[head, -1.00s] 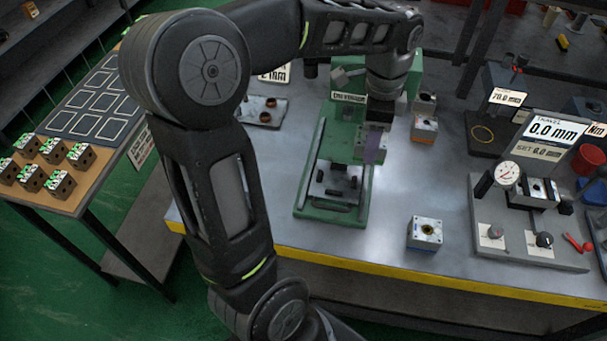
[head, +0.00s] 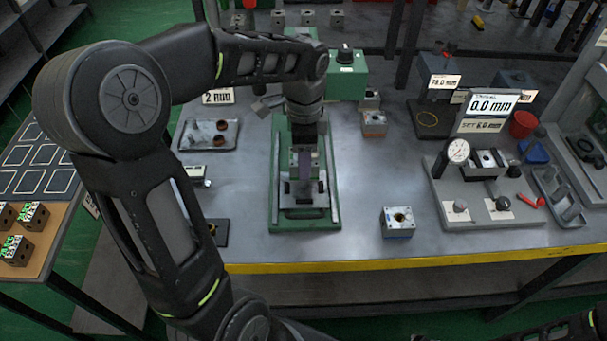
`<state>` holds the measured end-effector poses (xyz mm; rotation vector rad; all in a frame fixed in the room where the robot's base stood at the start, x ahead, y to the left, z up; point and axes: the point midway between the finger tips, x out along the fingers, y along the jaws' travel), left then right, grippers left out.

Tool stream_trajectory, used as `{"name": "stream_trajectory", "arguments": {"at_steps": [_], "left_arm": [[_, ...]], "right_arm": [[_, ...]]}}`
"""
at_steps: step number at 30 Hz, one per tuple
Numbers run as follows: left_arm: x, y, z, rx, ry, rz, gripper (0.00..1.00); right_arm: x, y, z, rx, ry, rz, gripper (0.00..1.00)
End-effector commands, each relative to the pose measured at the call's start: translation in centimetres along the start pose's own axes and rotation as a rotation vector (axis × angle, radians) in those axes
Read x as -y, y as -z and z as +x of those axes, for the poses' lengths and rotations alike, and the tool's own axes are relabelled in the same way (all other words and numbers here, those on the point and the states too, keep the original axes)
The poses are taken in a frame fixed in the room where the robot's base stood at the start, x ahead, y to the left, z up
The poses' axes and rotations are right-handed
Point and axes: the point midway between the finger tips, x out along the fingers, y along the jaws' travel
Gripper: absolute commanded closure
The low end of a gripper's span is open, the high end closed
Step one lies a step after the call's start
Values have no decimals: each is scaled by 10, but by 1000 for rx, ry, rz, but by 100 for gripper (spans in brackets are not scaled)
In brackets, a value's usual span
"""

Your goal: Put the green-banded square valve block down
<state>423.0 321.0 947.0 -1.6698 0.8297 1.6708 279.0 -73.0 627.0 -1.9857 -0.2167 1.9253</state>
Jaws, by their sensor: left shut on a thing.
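My left gripper (head: 305,158) points down over the green fixture (head: 276,215) and is shut on a small grey block (head: 298,157). Fingers and distance hide most of this block, and I cannot make out its band colour. It is over the middle of the fixture, near its dark clamp parts. I cannot tell whether it touches the fixture. My right gripper is not in view; only a dark part of my right arm shows at the bottom right.
A blue-banded block (head: 397,222) and an orange-banded block (head: 374,123) stand right of the fixture. The dial gauge station (head: 470,205) is farther right. A tray (head: 208,135) lies left. Green-marked blocks (head: 33,216) sit on the left table. Bare tabletop lies right of the fixture.

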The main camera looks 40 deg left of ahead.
Motion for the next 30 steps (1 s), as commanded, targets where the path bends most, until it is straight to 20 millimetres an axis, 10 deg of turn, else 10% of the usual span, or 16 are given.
{"name": "stream_trajectory", "arguments": {"at_steps": [30], "left_arm": [[1,0,53,-1,2,0,100]], "right_arm": [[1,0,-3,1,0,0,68]]}}
